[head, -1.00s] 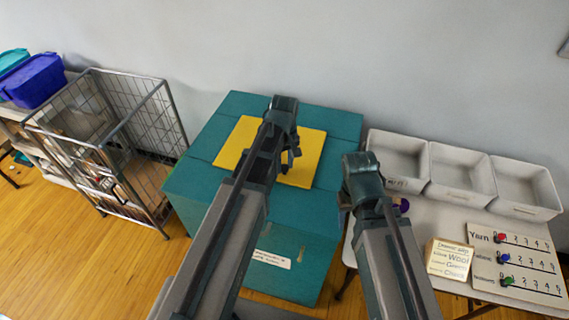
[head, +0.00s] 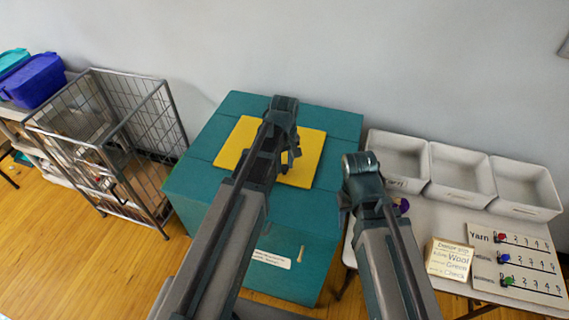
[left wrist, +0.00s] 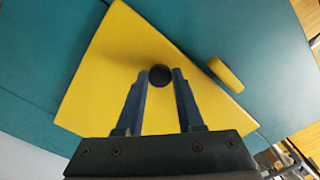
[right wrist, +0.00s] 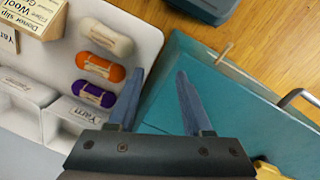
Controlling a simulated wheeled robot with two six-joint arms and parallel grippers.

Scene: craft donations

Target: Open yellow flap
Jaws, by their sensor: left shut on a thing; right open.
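The yellow flap (head: 307,160) is a square panel on top of a large teal box (head: 225,115). It looks flat there, partly covered by my left arm. In the left wrist view the flap (left wrist: 110,70) has a round black knob (left wrist: 160,75). My left gripper (left wrist: 161,79) is shut on this knob, one finger on each side. A small yellow rounded piece (left wrist: 227,74) sits on the teal top just beside the flap's edge. My right gripper (right wrist: 160,75) is open and empty, above the right side of the box and the table edge.
A white table with white bins (head: 460,172), yarn rolls (right wrist: 97,67), a donor slip block (head: 448,259) and a yarn tally board (head: 517,262) stands right of the box. A wire cage cart (head: 115,150) stands left. The wall is close behind.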

